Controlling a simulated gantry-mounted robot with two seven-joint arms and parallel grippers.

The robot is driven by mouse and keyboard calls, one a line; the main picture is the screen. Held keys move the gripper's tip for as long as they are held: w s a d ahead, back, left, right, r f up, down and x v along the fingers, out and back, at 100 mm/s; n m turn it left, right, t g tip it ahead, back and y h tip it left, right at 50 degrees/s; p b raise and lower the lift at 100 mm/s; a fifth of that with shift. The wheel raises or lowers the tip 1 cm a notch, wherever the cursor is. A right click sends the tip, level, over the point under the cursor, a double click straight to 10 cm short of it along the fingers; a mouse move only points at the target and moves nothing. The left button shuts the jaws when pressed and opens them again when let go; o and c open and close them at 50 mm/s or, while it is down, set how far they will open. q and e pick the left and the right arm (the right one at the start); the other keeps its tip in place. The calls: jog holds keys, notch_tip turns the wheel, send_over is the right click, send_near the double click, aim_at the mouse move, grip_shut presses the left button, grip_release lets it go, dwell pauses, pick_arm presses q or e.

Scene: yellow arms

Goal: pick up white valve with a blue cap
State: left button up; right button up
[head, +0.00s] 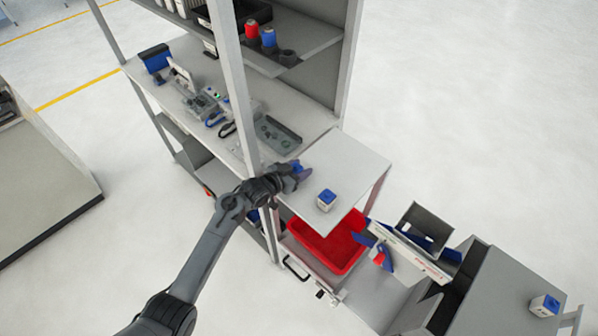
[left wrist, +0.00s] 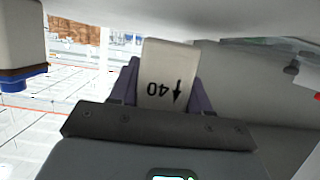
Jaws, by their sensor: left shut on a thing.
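My left gripper (head: 299,172) is at the edge of the grey shelf, beside the upright post. In the left wrist view, its purple fingers (left wrist: 155,88) are shut on a white valve (left wrist: 168,75) marked "40" with an arrow. The blue cap of this held valve does not show clearly. Another white valve with a blue cap (head: 326,200) stands on the shelf, right of the gripper. A white body with a blue end (left wrist: 25,45) shows at the left wrist view's upper left. A third white valve with blue (head: 544,305) stands on the grey surface at lower right. My right gripper is not in view.
The rack's post (head: 234,85) rises close behind my left arm. Blue and red items (head: 260,37) stand on an upper shelf. A red bin (head: 330,245) sits below the shelf. Grey metal parts (head: 278,135) lie behind. The shelf's right part is mostly clear.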

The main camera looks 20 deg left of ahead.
pick_arm(q)
jog(key=r, duration=0.3)
jog(key=shift+s+d, duration=0.1)
jog(key=shift+d, duration=0.25)
jog(key=s+d+r, duration=0.3)
jog(key=d+r, duration=0.3)
jog(key=d, duration=0.4)
jog(key=shift+s+d+r, duration=0.15)
jog(key=shift+s, duration=0.2)
jog(key=shift+d, duration=0.1)
